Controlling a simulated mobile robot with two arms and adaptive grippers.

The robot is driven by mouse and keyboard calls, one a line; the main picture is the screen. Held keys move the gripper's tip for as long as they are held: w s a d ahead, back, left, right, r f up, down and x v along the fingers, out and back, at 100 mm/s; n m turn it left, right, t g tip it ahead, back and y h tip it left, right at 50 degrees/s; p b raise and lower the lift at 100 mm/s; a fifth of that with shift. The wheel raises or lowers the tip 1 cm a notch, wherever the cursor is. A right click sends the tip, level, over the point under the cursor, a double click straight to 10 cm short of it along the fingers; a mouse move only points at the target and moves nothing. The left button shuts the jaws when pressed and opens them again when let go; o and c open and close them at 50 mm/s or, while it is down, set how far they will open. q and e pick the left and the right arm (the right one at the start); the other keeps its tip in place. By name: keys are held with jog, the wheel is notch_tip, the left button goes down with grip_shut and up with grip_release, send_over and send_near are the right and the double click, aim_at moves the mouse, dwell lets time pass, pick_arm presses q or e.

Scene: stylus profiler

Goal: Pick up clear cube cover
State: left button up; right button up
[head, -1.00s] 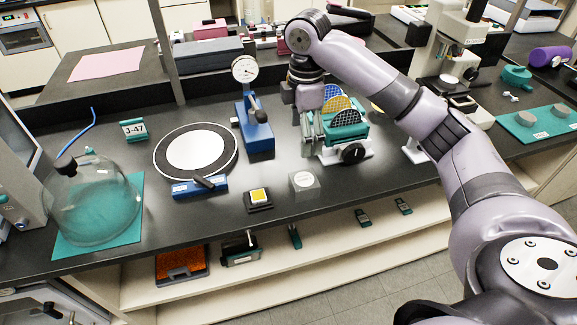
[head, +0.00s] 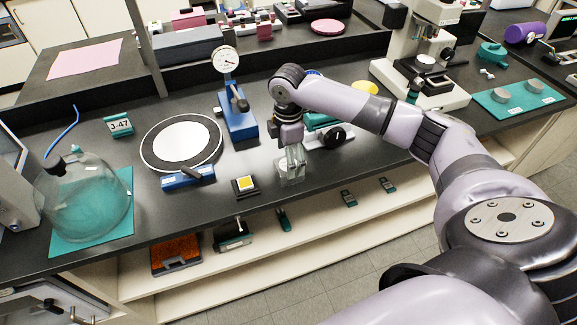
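The clear cube cover (head: 290,176) is a small see-through block near the front edge of the black bench, right of the small black square with a yellow top. My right gripper (head: 291,163) points down at the cover, with its fingers at the cover's upper part and sides. The fingers and the clear walls overlap in the picture, so I cannot tell whether they grip it or stand apart. The cover appears to rest on the bench. My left gripper is not in view.
The black square with the yellow top (head: 245,185) lies just left of the cover. A blue dial gauge stand (head: 238,118) and a round black-and-white plate (head: 182,142) stand behind and left. A teal rack (head: 318,121) is partly hidden behind my arm. A glass dome (head: 88,205) is far left.

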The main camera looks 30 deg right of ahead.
jog(key=shift+d+f+p, duration=0.1)
jog(key=shift+f+p, duration=0.3)
jog(key=shift+f, duration=1.55)
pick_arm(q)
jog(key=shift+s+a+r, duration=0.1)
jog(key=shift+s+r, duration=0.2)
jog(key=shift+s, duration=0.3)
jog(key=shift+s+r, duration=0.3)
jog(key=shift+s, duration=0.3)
pick_arm(e)
jog(key=shift+c, duration=0.5)
jog(key=c, duration=0.4)
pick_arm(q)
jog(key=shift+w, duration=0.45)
pick_arm(e)
jog(key=c, duration=0.6)
jog(key=shift+r, duration=0.1)
